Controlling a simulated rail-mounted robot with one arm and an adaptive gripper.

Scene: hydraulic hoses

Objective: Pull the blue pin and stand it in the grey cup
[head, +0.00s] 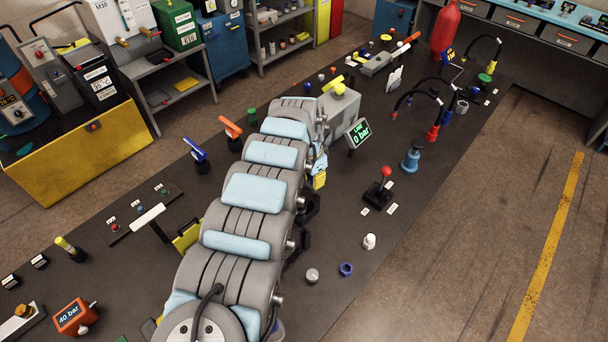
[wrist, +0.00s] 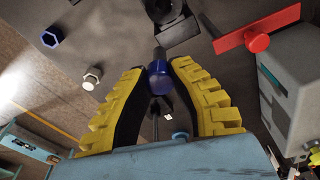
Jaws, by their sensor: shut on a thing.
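The blue pin (wrist: 158,76) shows in the wrist view between the tips of my gripper's yellow, black-lined fingers (wrist: 158,82). My gripper is shut on it. A dark part joins the pin's upper end in the picture, near a black block (wrist: 176,28); I cannot tell whether the pin is still seated. In the head view my arm hides the pin, and only a little yellow of my gripper (head: 320,181) shows beside the arm. A small grey cup (head: 461,107) stands at the upper right of the bench in the head view, apart from my gripper.
A grey box with a "0 bar" display (head: 358,132) stands close to my gripper. A red-knobbed lever (head: 385,173), a blue fitting (head: 411,158) and upright hoses (head: 434,130) stand between my gripper and the cup. A blue nut (head: 346,269) and white nut (head: 369,241) lie near the front edge.

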